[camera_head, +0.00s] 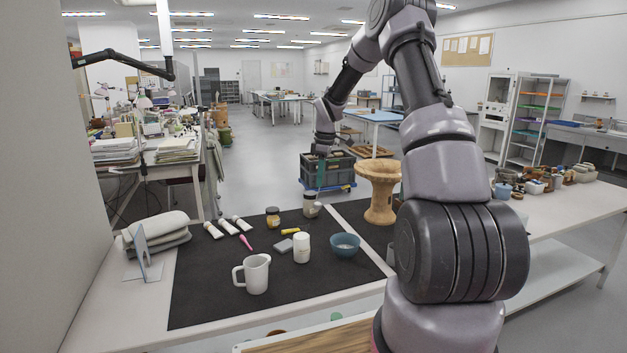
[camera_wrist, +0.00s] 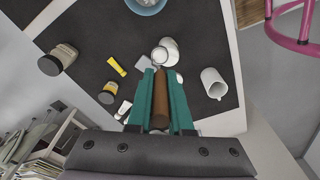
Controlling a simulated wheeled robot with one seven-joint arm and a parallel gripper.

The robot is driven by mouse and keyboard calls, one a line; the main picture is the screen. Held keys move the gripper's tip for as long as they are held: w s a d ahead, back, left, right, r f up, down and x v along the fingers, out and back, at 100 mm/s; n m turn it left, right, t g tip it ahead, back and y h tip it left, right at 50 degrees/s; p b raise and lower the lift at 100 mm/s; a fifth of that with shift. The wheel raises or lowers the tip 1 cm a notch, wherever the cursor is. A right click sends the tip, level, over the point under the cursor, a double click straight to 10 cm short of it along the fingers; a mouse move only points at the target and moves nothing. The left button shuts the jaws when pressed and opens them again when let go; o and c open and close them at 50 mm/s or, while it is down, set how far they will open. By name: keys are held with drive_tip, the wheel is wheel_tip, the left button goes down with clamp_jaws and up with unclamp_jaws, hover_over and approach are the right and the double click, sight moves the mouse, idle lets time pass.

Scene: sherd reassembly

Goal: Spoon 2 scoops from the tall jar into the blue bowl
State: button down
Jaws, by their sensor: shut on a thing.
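My gripper (camera_wrist: 160,76) has teal fingers shut on the brown handle of a spoon (camera_wrist: 160,105). The spoon's metal bowl shows beyond the fingertips, overlapping a white container in the wrist view. In the head view my gripper (camera_head: 321,174) is raised over the far side of the black mat; the spoon is hard to make out there. The likely tall jar (camera_head: 310,205), pale with a greyish-brown upper part, stands at the mat's back; it also shows in the wrist view (camera_wrist: 58,59). The blue bowl (camera_head: 345,246) stands at the mat's right and is cut off in the wrist view (camera_wrist: 147,4).
A wooden stand (camera_head: 379,190) is to the right. The mat's front left is clear.

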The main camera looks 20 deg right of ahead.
drive_tip(key=d, duration=1)
wheel_tip(320, 180, down, 11)
drive_tip(key=s+f+t, duration=0.8)
drive_tip(key=s+t, duration=0.1)
drive_tip(key=t, duration=0.4)
drive_tip(key=shift+s+d+f+n+t+y, duration=0.2)
drive_tip(key=shift+d+n+t+y, duration=0.2)
drive_tip(key=shift+d, duration=0.05)
idle(0.8)
drive_tip(key=shift+r, duration=0.1)
idle(0.8)
